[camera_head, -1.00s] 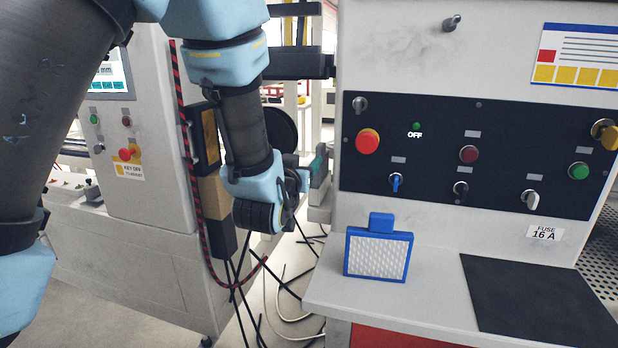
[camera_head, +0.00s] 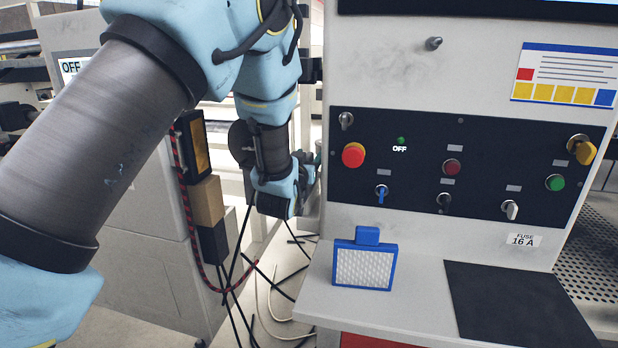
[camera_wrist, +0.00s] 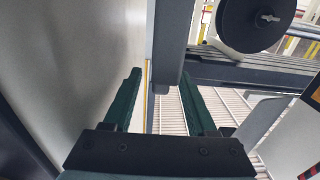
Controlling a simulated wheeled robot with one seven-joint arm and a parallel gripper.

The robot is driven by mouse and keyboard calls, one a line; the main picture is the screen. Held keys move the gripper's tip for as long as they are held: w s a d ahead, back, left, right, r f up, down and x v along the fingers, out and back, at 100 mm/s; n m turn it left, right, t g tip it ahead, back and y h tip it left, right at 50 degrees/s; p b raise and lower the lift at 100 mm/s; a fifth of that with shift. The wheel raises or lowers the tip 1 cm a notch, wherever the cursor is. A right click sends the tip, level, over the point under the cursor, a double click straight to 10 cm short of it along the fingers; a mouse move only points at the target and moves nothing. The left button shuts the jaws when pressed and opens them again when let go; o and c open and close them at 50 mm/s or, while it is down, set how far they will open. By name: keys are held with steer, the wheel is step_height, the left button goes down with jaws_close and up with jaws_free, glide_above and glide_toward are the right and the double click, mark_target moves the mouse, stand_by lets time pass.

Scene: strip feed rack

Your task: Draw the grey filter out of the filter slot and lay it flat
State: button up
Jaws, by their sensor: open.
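A blue-framed filter (camera_head: 364,267) with a pale pleated face and a blue top tab stands on the ledge of the machine, below the control panel. I see no separate grey filter and cannot make out a filter slot. My gripper (camera_head: 309,172) is at the left side of the machine, behind its front edge, apart from the blue-framed filter. In the wrist view my gripper (camera_wrist: 161,85) is open, with nothing between its two dark green fingers. A pale machine wall lies close beside the left finger.
A black mat (camera_head: 520,305) lies on the right of the ledge (camera_head: 415,308). The control panel (camera_head: 350,205) has knobs and buttons standing out. Loose cables (camera_head: 262,300) hang in the gap at the left. In the wrist view a dark round reel (camera_wrist: 255,20) is at upper right.

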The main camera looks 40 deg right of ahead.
steer(key=shift+w+d, duration=0.2)
jaws_close()
stand_by(0.3)
stand_by(1.0)
